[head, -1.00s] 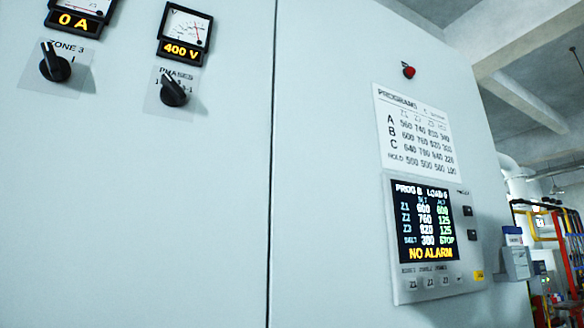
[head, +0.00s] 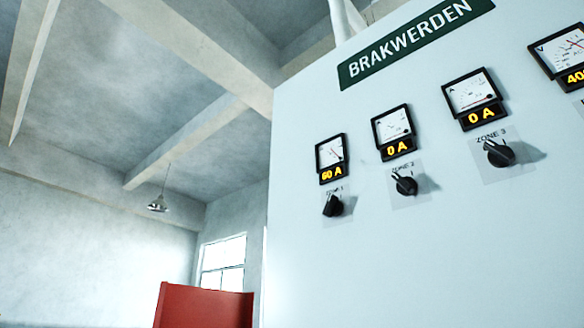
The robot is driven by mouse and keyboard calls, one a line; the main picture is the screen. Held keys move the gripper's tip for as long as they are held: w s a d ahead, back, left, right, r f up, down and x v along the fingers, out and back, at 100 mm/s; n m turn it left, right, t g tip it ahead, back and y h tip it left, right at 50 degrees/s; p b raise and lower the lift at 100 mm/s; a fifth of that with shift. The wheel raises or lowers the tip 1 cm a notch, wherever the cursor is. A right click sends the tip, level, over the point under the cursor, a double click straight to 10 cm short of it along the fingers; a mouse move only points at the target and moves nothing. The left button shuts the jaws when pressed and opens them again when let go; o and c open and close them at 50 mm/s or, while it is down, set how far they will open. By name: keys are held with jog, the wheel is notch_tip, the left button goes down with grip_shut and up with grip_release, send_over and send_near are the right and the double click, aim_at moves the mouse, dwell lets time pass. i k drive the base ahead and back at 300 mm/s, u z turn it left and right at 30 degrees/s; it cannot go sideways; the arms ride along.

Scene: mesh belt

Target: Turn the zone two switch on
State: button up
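The zone two switch (head: 405,185) is a black rotary knob on a pale plate, in the middle of a row of three zone switches on the light blue cabinet. Its pointer tilts to the upper left. The meter above it (head: 391,130) reads 0 A. The zone 1 switch (head: 333,206) is to its left, under a meter (head: 331,158) reading 60 A. The zone 3 switch (head: 499,153) is to its right, under a meter (head: 472,98) reading 0 A. My gripper is not in view.
The cabinet (head: 420,270) fills the right side, with a green BRAKWERDEN sign (head: 415,40) at its top. A voltage meter (head: 564,52) is cut off at the right edge. A red panel (head: 204,306) stands at the lower left of the cabinet. A lamp (head: 158,204) hangs behind.

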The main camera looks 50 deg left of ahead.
aim_at(406, 186)
jog(key=u, duration=1.95)
jog(key=k, duration=0.75)
jog(key=z, duration=0.55)
jog(key=i, duration=0.5)
